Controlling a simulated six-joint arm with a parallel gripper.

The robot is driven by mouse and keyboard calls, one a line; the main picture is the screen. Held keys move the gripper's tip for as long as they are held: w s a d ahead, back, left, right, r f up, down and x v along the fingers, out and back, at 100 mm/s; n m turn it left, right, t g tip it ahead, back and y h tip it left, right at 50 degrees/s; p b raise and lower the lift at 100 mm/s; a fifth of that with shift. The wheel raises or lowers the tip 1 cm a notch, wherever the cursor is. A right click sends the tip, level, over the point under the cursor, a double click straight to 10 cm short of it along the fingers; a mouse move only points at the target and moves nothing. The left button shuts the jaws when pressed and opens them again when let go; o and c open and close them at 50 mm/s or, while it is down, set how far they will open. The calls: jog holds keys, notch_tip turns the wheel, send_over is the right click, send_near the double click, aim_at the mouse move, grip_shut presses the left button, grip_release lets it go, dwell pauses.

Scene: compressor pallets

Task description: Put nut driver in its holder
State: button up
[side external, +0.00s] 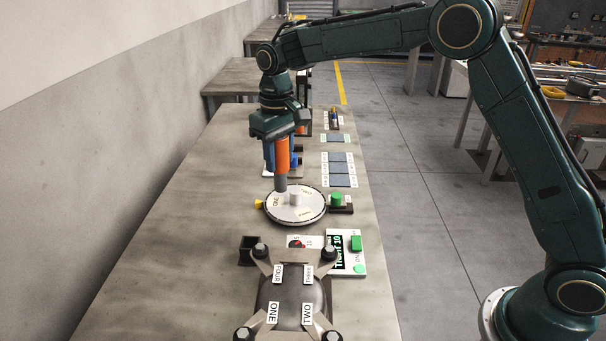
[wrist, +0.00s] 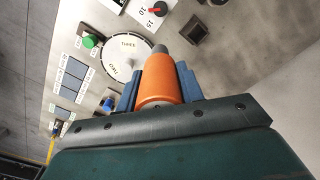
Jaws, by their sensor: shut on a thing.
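The nut driver (side external: 282,157) has an orange handle and a grey shaft, and hangs upright with its shaft pointing down. My gripper (side external: 276,155) is shut on its handle. The shaft's lower end shows in front of the round white disc (side external: 309,217); I cannot tell whether it touches. In the wrist view the orange nut driver (wrist: 160,85) sits between the blue fingers of my gripper (wrist: 159,88). A black square open box (side external: 247,250), perhaps the holder, stands nearer the camera; it also shows in the wrist view (wrist: 195,30). No label on it is visible.
The compressor (side external: 291,295) with numbered arms and bolts stands at the front. A panel with a display and green buttons (side external: 346,252) and a red knob (side external: 297,243) lie behind it. A green button (side external: 336,199) sits right of the disc. The bench's left side is clear.

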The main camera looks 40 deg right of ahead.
jog(key=a+r+n, duration=0.1)
jog(key=a+r, duration=0.8)
jog(key=r, duration=0.1)
jog(key=shift+w+a, duration=0.15)
jog(key=shift+w, duration=0.3)
notch_tip(320, 180, down, 16)
jog(key=shift+r, duration=0.25)
jog(key=shift+f, duration=2.15)
jog(key=shift+f, duration=0.6)
